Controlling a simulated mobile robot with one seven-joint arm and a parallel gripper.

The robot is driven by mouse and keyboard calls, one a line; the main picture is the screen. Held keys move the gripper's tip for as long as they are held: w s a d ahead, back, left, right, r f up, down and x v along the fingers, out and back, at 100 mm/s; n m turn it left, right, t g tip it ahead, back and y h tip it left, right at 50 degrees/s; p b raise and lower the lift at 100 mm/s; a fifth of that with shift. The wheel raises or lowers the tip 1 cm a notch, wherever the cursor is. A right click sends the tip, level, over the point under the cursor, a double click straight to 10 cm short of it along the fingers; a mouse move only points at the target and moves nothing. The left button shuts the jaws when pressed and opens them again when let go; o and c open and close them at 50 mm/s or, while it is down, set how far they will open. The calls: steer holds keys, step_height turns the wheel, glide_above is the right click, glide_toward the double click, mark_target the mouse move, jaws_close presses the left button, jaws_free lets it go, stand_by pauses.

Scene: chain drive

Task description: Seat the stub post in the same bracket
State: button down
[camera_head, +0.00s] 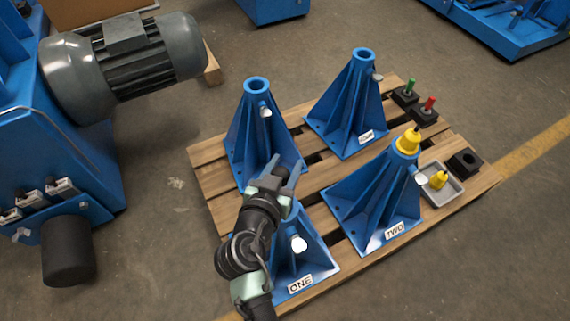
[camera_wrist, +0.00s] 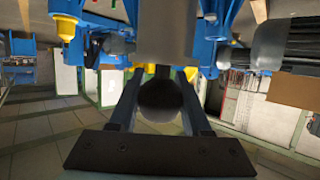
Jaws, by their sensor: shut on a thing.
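My gripper (camera_head: 288,176) is over bracket ONE, near the bracket behind it, and hides bracket ONE's top. In the wrist view its two fingers (camera_wrist: 159,108) are shut on a dark, round-ended piece (camera_wrist: 160,98). A wide grey cylinder (camera_wrist: 166,30) shows directly above that piece; I cannot tell whether they are one part. The held piece is hidden in the head view. I cannot confirm that it is the stub post. Blue bracket ONE (camera_head: 290,262) and bracket TWO (camera_head: 368,208) stand upright on the pallet. A yellow piece (camera_head: 409,140) sits on bracket TWO's top.
Two more blue brackets (camera_head: 247,135) (camera_head: 346,108) stand behind, with open tops. A tray (camera_head: 458,196) holds another yellow piece (camera_head: 438,180). An empty black block (camera_head: 464,161) and green (camera_head: 411,86) and red (camera_head: 429,105) pieces are at right. A motor (camera_head: 125,60) overhangs at left.

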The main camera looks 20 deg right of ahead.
steer(key=shift+w+f+b, duration=0.1)
steer(key=shift+f+b, duration=4.7)
steer(key=shift+b, duration=0.15)
steer(key=shift+c, duration=1.8)
jaws_free()
steer(key=shift+o, duration=0.4)
steer(key=shift+s+f, duration=0.2)
steer(key=shift+f, duration=0.15)
steer(key=p+v, duration=0.3)
steer(key=v, duration=1)
steer(key=shift+r, duration=0.25)
steer(key=shift+w+r, duration=0.1)
steer(key=shift+w, duration=0.1)
